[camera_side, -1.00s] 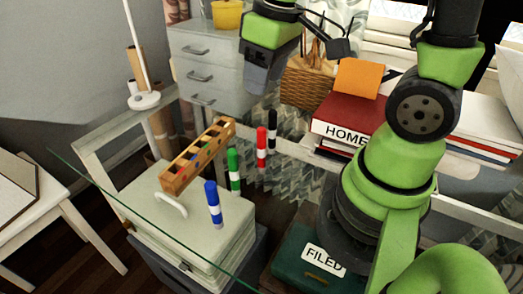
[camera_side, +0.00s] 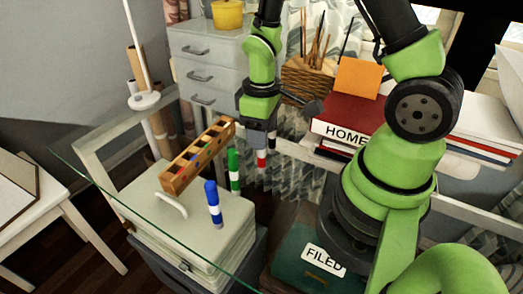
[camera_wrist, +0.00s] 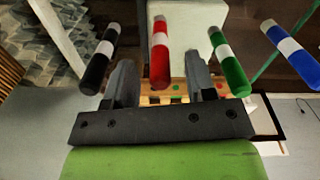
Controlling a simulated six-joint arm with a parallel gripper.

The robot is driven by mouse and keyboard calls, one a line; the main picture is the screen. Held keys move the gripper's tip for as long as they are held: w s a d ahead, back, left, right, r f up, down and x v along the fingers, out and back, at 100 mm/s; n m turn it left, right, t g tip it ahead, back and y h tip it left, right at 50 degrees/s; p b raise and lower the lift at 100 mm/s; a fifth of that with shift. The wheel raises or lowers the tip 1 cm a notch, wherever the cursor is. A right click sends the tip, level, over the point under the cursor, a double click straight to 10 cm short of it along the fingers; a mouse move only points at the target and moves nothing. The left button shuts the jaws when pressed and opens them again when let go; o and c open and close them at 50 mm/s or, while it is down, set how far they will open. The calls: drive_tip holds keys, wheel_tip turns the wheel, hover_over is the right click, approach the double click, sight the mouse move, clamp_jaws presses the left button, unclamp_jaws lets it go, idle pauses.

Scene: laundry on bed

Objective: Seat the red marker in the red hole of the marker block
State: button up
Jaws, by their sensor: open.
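The red marker (camera_side: 261,162) with its white band stands upright on the glass table, directly below my gripper (camera_side: 262,137) in the side view. The gripper and fingers hide its upper part. In the wrist view the red marker (camera_wrist: 160,52) shows between the two open fingers of my gripper (camera_wrist: 161,80), with a gap on each side. The wooden marker block (camera_side: 176,184) lies to the left in the side view, with a row of holes. In the wrist view part of the block (camera_wrist: 150,88) with coloured dots shows behind the fingers; the red hole is hard to make out.
A black marker (camera_side: 272,140) stands close beside the red one, on its far side. A green marker (camera_side: 233,170) and a blue marker (camera_side: 213,205) stand nearer the block. A red book (camera_side: 350,118) is to the right, by a wicker basket (camera_side: 309,80).

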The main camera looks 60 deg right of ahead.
drive_tip(key=shift+f, duration=1.4)
drive_tip(key=shift+c, duration=0.2)
clamp_jaws()
drive_tip(key=shift+r, duration=0.2)
